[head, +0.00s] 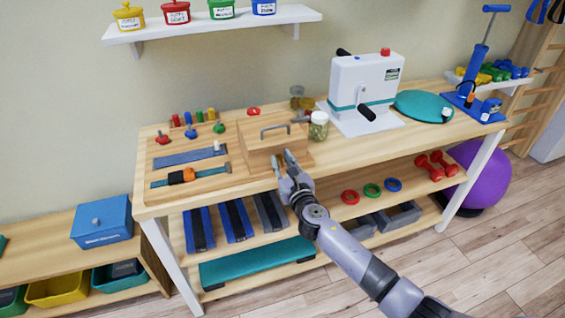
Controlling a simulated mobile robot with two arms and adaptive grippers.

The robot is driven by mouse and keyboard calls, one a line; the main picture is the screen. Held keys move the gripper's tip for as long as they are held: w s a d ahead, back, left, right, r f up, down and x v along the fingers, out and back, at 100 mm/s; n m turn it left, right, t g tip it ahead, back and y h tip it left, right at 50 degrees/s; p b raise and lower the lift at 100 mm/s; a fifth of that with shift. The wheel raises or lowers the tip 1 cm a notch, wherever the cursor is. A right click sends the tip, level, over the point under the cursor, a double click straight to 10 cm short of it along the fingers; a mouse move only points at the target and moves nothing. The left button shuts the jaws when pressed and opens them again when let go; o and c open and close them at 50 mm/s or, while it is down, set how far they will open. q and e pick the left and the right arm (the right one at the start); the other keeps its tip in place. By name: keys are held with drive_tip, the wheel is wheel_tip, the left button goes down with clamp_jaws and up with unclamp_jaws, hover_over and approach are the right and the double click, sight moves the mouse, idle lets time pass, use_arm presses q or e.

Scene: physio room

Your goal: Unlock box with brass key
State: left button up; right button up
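A light wooden box (262,163) with a grey metal handle stands on the wooden workbench, near its middle. My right gripper (282,157) is in front of the box's front face, below the handle. Its two fingers are apart, with nothing visible between them. I cannot tell whether the fingertips touch the box. The gripper covers part of the box's front. I cannot make out a brass key or a keyhole. My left gripper is not in view.
Left of the box lies a wooden board (205,185) with coloured pegs and slide bars. To the right stand glass jars (318,126) and a white crank machine (362,85). A shelf (220,24) with coloured pots hangs above. Weights and rings fill the lower shelf.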

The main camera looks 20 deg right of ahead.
drive_tip(key=shift+c, duration=0.6)
clamp_jaws()
